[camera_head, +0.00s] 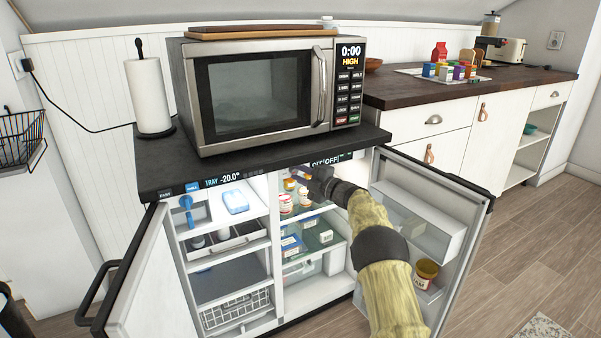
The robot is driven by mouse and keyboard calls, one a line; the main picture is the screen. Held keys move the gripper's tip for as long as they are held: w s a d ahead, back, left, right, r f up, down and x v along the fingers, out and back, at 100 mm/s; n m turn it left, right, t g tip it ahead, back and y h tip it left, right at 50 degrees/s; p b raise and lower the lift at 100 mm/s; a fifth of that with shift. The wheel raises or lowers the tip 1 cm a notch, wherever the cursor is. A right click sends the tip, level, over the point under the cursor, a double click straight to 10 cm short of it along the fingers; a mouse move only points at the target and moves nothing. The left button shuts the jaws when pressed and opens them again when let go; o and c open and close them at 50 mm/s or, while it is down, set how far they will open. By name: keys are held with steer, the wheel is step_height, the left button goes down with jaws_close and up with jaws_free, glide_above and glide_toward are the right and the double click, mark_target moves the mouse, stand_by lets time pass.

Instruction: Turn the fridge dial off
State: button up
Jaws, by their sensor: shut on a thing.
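The fridge (277,238) is a low unit under a dark top, with both doors swung open and its lit shelves showing. A dark strip along its top front edge carries a "-20.0°" display (231,179) on the left and a label ending in "OFF" (326,161) on the right. My arm reaches in from the lower right, past the open right door. My gripper (303,176) is at the upper front of the right compartment, just below and left of that label. It is shut on the fridge dial, which the fingers mostly hide. I cannot tell the dial's setting.
The left door (138,285) and the right door (425,215), with its shelves, flank the opening. Bottles (286,203) and boxes stand on the shelf just below my gripper. A microwave (270,95) and a paper roll (149,95) stand on top.

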steer(key=shift+f+n, duration=0.1)
steer(key=shift+n, duration=0.3)
steer(key=o, duration=0.7)
steer(key=shift+d, duration=0.1)
steer(key=p+v, duration=0.3)
steer(key=v, duration=0.9)
steer(key=shift+r, duration=0.2)
steer(key=shift+w, duration=0.1)
